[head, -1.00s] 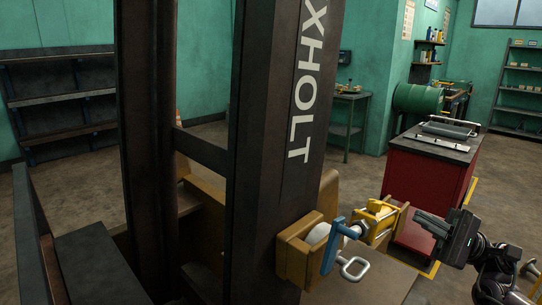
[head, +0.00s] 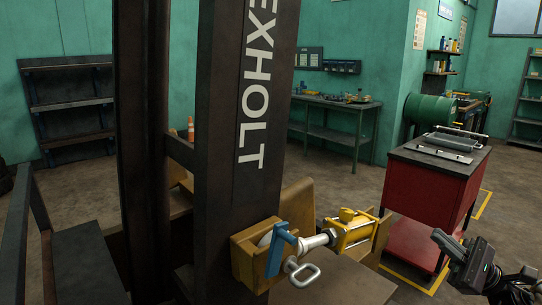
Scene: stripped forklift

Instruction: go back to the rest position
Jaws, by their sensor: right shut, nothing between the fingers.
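My right gripper (head: 448,250) is at the lower right, its fingers pointing up and to the left. It is shut and empty, in front of the red cabinet's lower part and apart from the yellow cylinder. The forklift mast (head: 243,130) with white lettering stands upright in the middle. A yellow bracket (head: 245,258) at its foot holds a blue lever (head: 276,250), a metal pin with a ring handle (head: 303,274) and a silver rod (head: 316,241) running to the yellow cylinder (head: 352,231). My left gripper is not in view.
A red cabinet (head: 419,195) with a grey top stands right of the mast. A workbench (head: 335,122), a green drum (head: 428,114) and dark shelves (head: 75,115) line the walls. An orange cone (head: 190,128) shows behind the mast. Open floor lies between the bench and cabinet.

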